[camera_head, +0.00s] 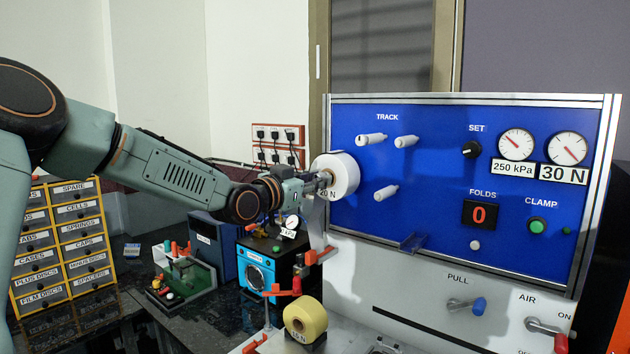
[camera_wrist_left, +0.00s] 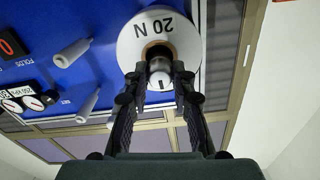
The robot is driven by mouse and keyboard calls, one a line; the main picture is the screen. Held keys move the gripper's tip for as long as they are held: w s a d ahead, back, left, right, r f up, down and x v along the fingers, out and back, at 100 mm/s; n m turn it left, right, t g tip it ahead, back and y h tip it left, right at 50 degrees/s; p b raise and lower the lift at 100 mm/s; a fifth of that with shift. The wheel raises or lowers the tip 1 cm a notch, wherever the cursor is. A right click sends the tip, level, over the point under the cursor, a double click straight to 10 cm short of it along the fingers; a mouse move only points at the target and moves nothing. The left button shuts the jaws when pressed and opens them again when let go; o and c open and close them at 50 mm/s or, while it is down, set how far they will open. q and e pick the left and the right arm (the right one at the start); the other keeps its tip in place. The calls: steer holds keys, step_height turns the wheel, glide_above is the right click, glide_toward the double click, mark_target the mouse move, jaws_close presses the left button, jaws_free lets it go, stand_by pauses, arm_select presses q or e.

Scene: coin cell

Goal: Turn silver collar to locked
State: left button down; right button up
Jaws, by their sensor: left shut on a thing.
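The silver collar (camera_wrist_left: 160,66) sits at the core of a white roll (camera_wrist_left: 150,22) marked 20 N, on the blue panel. In the left wrist view the collar shows between my two finger pads, with a small dark mark on its end face. My left gripper (camera_wrist_left: 158,80) is shut on the collar. In the head view the left gripper (camera_head: 318,184) reaches the white roll (camera_head: 345,176) from the left, and its fingers mostly hide the collar. I cannot tell which position the collar is turned to. My right gripper is not in view.
The blue panel (camera_head: 430,205) carries several white track pegs (camera_head: 405,141), gauges (camera_head: 516,144) and a green clamp button (camera_head: 537,226). A yellow roll (camera_head: 305,320) stands below. A blue machine (camera_head: 257,270) and labelled drawers (camera_head: 75,215) stand at the left.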

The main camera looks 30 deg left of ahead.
arm_select(q)
steer(key=shift+f+n+p, duration=0.1)
steer(key=shift+n+p, duration=0.8)
steer(key=shift+n, duration=7.7)
steer(key=c, duration=1.1)
jaws_free()
